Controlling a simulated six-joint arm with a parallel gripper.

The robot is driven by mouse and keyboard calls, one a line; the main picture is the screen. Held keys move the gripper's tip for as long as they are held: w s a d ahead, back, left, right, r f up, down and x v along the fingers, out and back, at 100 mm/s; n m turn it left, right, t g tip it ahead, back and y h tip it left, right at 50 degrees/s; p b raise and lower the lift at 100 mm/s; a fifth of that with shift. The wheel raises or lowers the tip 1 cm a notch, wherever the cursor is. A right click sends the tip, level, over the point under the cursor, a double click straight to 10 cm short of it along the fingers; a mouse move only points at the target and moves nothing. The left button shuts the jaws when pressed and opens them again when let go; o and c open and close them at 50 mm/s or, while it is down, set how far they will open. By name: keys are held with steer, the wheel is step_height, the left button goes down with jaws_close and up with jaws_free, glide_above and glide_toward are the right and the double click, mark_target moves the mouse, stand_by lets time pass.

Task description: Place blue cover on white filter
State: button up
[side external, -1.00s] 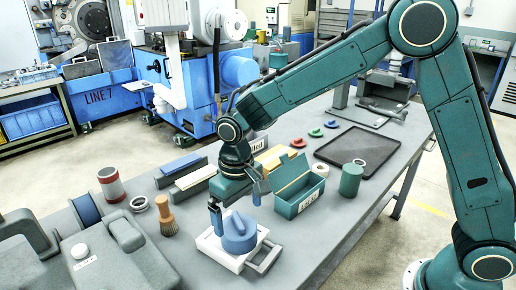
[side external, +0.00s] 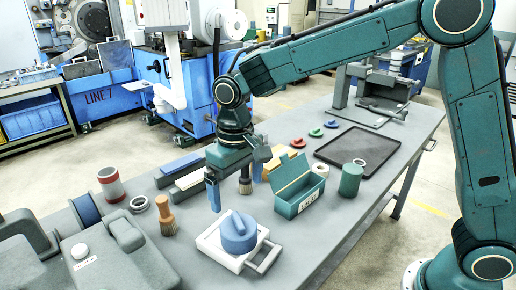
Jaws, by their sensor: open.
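The blue cover (side external: 238,234), a round cap with a raised grip ridge, sits on the white filter (side external: 216,250). The filter is a flat white block lying on the grey table, with a grey handle (side external: 266,258) at its right front side. The cover looks level, but I cannot tell whether it is fully seated. My gripper (side external: 237,190) is open and empty above and behind the cover, apart from it. Its left finger shows clearly, and its right finger is partly lost against the objects behind.
A green open-lidded box (side external: 298,192) and green cylinder (side external: 350,180) stand to the right. A wooden-handled brush (side external: 167,217), ring (side external: 139,204) and blue spool (side external: 86,211) stand left. The front table strip is clear.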

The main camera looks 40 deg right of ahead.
steer(key=s+d+r+t, duration=0.2)
steer(key=s+d+r, duration=0.3)
steer(key=d+r, duration=0.1)
steer(key=s+d+r+t, duration=0.1)
steer(key=s+d, duration=0.4)
steer(key=s, duration=0.4)
steer(key=s+d+r+m+t, duration=0.1)
steer(key=s+d+t, duration=0.1)
steer(key=s+d, duration=0.3)
steer(key=s, duration=0.4)
steer(key=shift+s+d+r+t, duration=0.25)
steer(key=shift+r+t, duration=0.05)
steer(key=shift+r, duration=0.1)
